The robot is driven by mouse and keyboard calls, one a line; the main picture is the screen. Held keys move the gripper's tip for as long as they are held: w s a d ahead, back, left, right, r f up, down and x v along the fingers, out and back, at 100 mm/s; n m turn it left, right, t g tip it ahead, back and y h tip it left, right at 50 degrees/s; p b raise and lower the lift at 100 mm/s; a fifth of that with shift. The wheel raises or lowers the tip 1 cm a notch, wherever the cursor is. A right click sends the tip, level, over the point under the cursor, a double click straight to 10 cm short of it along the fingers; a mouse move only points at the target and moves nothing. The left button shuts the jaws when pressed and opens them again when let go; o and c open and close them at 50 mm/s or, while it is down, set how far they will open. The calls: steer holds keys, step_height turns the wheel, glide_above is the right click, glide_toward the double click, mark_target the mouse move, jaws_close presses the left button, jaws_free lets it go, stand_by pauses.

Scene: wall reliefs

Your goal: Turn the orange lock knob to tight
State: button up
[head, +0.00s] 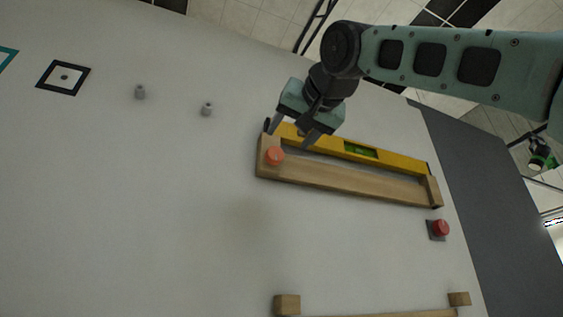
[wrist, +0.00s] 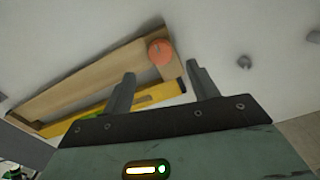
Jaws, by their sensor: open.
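The orange lock knob (head: 274,156) is a round knob on the left end of a wooden frame (head: 345,179) fixed to the pale wall. It also shows in the wrist view (wrist: 161,52), beyond my fingertips and roughly between them. A yellow spirit level (head: 395,162) with a green vial lies along the upper part of the frame. My gripper (head: 292,138) is open, near the frame's left end, with its fingers pointing toward the wall. In the wrist view my two fingers (wrist: 160,70) are apart with nothing between them. I cannot tell the knob's turn angle.
Two grey pegs (head: 140,92) (head: 207,109) stick out to the left. A red button (head: 440,228) sits right of the frame. A wooden ledge (head: 287,304) is at the bottom. A black square outline (head: 63,78) is at far left.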

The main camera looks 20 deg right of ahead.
steer(key=s+b, duration=0.1)
steer(key=s, duration=0.8)
steer(key=shift+b, duration=0.3)
steer(key=shift+s, duration=0.1)
